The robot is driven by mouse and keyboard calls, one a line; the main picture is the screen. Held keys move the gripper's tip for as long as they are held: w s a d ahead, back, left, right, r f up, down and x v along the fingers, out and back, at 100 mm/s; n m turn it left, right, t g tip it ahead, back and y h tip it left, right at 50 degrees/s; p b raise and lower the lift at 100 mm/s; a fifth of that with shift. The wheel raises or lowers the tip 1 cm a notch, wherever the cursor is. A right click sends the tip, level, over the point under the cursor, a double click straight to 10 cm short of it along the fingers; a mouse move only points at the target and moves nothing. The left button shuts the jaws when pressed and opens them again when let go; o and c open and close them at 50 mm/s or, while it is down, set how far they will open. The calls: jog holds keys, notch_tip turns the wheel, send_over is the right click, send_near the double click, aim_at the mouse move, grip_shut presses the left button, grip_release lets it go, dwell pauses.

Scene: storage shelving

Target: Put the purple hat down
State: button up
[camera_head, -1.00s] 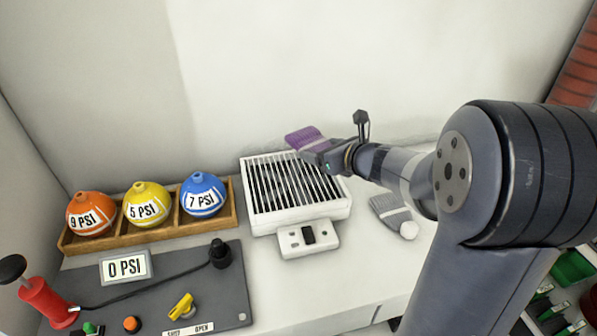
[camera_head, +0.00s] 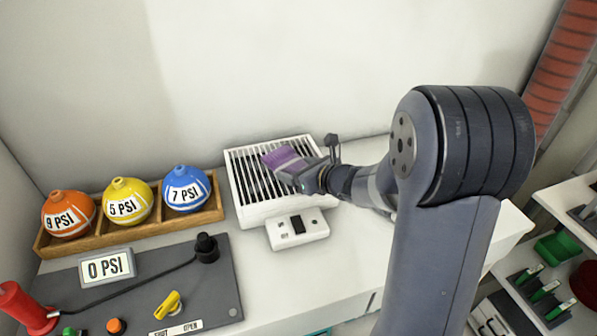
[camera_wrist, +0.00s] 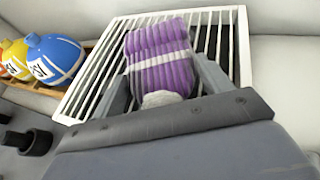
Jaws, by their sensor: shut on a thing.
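The purple hat (camera_head: 285,160) is a knitted hat with a pale stripe and a whitish pom-pom. My gripper (camera_head: 304,180) is shut on it near the pom-pom end. The hat is over the slatted top of a white grille box (camera_head: 242,203). In the wrist view the purple hat (camera_wrist: 158,58) lies between the two fingers of my gripper (camera_wrist: 160,88), with the slats of the grille box (camera_wrist: 92,62) behind it. I cannot tell whether the hat touches the slats.
A wooden rack (camera_head: 128,232) with orange, yellow and blue labelled balls stands left of the grille box. A grey panel (camera_head: 210,283) with a gauge, knobs and a red pump is in front. The wall is close behind. The counter right of the box has some bare room.

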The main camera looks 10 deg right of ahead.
jog(key=shift+f, duration=0.2)
jog(key=o, duration=1)
jog(key=shift+r, duration=0.15)
jog(key=shift+r, duration=0.2)
jog(key=p+v, duration=0.2)
jog(key=v, duration=1)
jog(key=shift+f, duration=0.2)
